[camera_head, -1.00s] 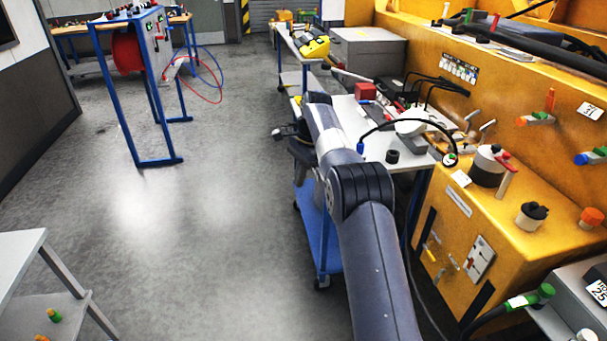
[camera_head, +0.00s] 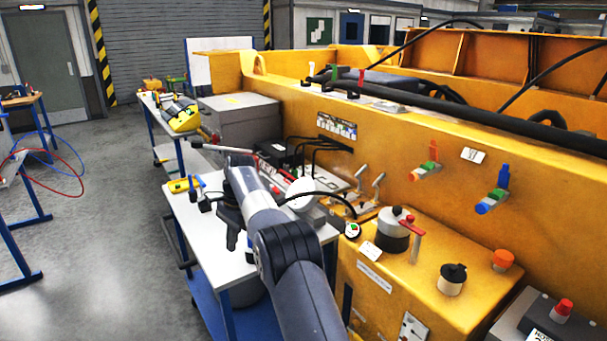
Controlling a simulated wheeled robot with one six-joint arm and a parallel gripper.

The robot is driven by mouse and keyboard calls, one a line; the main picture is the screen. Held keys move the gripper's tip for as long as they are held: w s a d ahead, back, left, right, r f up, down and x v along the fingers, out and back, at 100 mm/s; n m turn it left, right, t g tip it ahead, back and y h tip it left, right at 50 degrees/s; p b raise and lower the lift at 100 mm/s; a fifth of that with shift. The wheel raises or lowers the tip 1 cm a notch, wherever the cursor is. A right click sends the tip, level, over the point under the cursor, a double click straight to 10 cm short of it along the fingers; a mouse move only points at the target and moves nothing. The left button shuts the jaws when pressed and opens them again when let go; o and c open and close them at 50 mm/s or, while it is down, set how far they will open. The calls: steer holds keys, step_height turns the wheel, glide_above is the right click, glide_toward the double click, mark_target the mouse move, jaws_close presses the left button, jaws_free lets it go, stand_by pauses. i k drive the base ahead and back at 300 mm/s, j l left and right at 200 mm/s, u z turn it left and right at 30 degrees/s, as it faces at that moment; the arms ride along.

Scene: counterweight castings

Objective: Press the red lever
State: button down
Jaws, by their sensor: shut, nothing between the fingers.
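A small upright red lever (camera_head: 361,76) stands on top of the yellow machine, at the right of a row with a green lever (camera_head: 335,72) and a white lever (camera_head: 312,69). An orange-red lever (camera_head: 433,152) and a blue lever (camera_head: 503,178) stick out from the machine's front wall. My gripper (camera_head: 232,241) is dark, shut and empty, partly hidden beside my arm over the white cart. It is well to the left of all these levers and touches none of them.
The white cart (camera_head: 207,259) holds tools and a gauge. Black hoses (camera_head: 470,118) run along the machine's top near the levers. A yellow tank top with a black-capped pot (camera_head: 452,279) juts out at the right. Grey floor (camera_head: 110,255) is clear at the left.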

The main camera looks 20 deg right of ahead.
mark_target(273, 188)
steer(key=i+l+z, duration=0.1)
steer(key=i+z, duration=0.25)
steer(key=i, duration=0.4)
steer(key=i+j+z, duration=0.15)
steer(key=i+z, duration=0.15)
steer(key=i, duration=0.45)
